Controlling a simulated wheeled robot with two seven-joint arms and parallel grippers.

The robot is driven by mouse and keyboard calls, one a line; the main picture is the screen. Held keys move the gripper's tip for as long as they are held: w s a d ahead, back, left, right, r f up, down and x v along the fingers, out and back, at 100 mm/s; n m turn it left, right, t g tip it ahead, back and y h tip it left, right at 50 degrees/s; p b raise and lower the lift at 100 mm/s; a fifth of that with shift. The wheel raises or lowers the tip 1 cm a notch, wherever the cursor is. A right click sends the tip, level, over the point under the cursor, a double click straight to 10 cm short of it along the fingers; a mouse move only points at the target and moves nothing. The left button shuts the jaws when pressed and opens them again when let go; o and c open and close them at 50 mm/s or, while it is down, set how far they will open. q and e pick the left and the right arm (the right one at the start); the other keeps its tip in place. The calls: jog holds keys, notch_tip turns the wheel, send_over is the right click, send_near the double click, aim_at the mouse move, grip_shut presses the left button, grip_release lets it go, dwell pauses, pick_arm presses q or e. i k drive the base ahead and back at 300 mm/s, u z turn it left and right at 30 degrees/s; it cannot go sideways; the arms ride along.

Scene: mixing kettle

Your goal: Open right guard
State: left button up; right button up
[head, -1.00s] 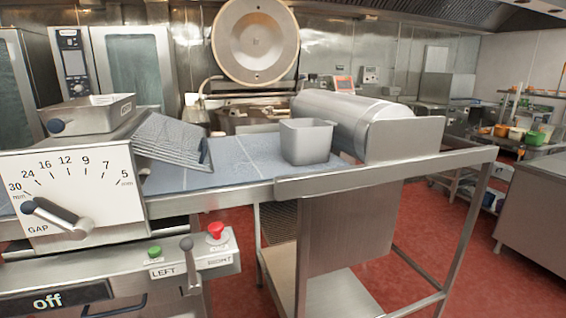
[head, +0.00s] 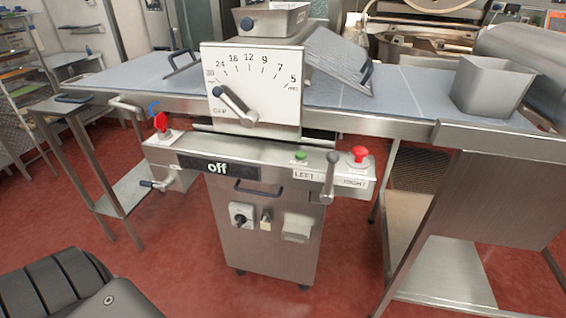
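The right guard (head: 335,62) is a grey slatted panel on the right side of the dough sheeter (head: 265,200). It slopes down from the machine's top towards the blue belt, with a dark handle (head: 367,75) at its lower right edge. Whether its lower edge touches the belt is hard to tell. The left guard is mostly hidden behind the gap dial plate (head: 255,90); a dark handle (head: 182,62) shows on that side. Neither of my grippers is in view; a dark part of me fills the lower left corner.
A metal bin (head: 490,88) stands on the right belt table, right of the guard. A lever (head: 330,178) and a red button (head: 360,155) stick up at the front. The display (head: 217,168) reads "off". Red floor is open in front.

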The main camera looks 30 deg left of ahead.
aim_at(339, 52)
jog(key=z, duration=2.15)
jog(key=i, duration=0.8)
jog(key=u, duration=2.15)
